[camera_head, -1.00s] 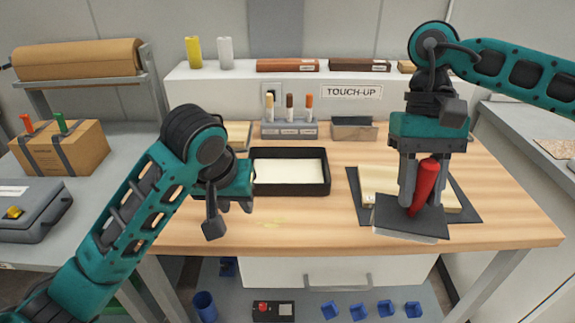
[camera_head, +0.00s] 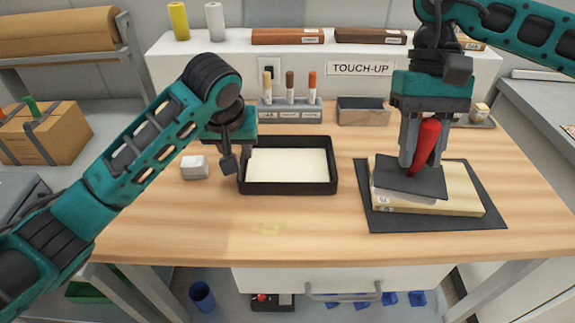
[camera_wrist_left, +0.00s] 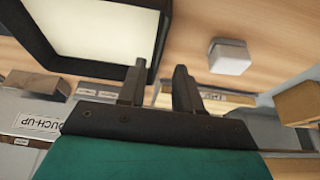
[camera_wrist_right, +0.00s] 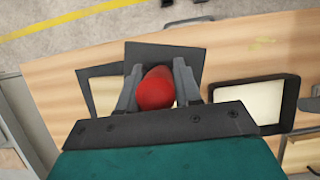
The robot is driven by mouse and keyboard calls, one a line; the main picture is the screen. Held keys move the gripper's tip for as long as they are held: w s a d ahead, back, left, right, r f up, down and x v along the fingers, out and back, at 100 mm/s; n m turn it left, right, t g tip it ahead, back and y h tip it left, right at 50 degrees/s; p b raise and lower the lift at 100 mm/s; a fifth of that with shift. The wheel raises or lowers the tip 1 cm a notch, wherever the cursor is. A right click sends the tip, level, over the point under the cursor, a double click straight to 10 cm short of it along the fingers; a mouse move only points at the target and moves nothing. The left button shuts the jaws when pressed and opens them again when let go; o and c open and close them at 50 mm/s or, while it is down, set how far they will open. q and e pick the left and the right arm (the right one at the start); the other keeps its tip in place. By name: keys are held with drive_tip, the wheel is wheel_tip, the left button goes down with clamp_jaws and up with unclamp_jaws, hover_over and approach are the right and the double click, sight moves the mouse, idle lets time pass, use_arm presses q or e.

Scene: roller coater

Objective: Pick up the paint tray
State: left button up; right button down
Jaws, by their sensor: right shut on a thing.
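The paint tray (camera_head: 288,188) is a black rectangular tray with a cream-white filling, lying on the wooden bench. It also shows in the left wrist view (camera_wrist_left: 105,62) and the right wrist view (camera_wrist_right: 293,92). My left gripper (camera_head: 238,164) is open at the tray's left wall. In the left wrist view its fingers (camera_wrist_left: 158,75) appear on either side of that wall; contact cannot be told. My right gripper (camera_head: 418,160) is shut on the red handle (camera_head: 427,142) of a flat dark pad tool (camera_head: 410,180), held over a pale wooden board (camera_head: 440,203).
A white block (camera_head: 194,167) sits left of the tray. The board lies on a dark mat (camera_head: 385,222). Behind stand a marker holder (camera_head: 290,114), a grey box (camera_head: 363,112) and a raised shelf (camera_head: 240,62).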

sight(241, 158)
use_arm(q)
drive_tip(key=shift+w+x, duration=0.2)
drive_tip(key=shift+x, duration=2.55)
drive_tip(key=shift+r, duration=0.1)
drive_tip(key=shift+c, duration=0.3)
clamp_jaws()
